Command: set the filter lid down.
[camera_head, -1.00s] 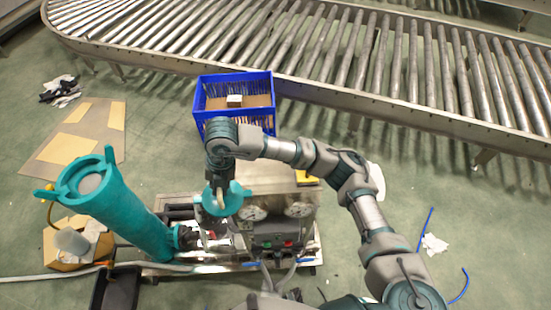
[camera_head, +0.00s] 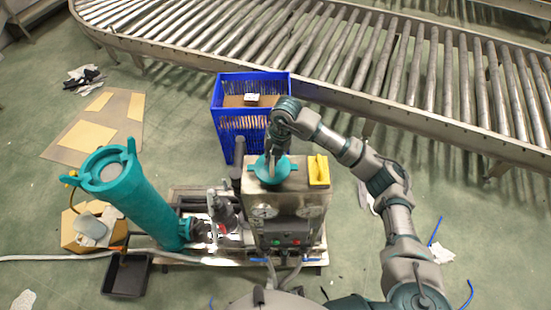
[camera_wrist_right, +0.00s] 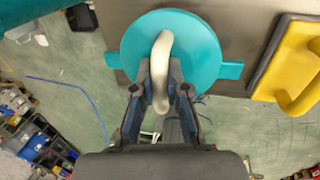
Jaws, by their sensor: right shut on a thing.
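The filter lid is a round teal disc with side tabs (camera_head: 273,170) and a pale curved handle (camera_wrist_right: 160,60). My right gripper (camera_head: 274,154) is above the lid and shut on its handle; the fingers grip both sides of the handle in the right wrist view (camera_wrist_right: 160,92). The lid is over the top of the metal pump cabinet (camera_head: 290,197), near its back left edge and partly past it. I cannot tell whether it touches the top. The teal filter housing (camera_head: 148,208) leans at the left. My left gripper is not in view.
A yellow handled object (camera_head: 318,170) lies on the cabinet top, right of the lid. A blue crate (camera_head: 238,122) stands behind the cabinet, before the roller conveyor (camera_head: 400,85). A black tray (camera_head: 126,275) is on the floor at left. Cabinet top between lid and yellow object is narrow.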

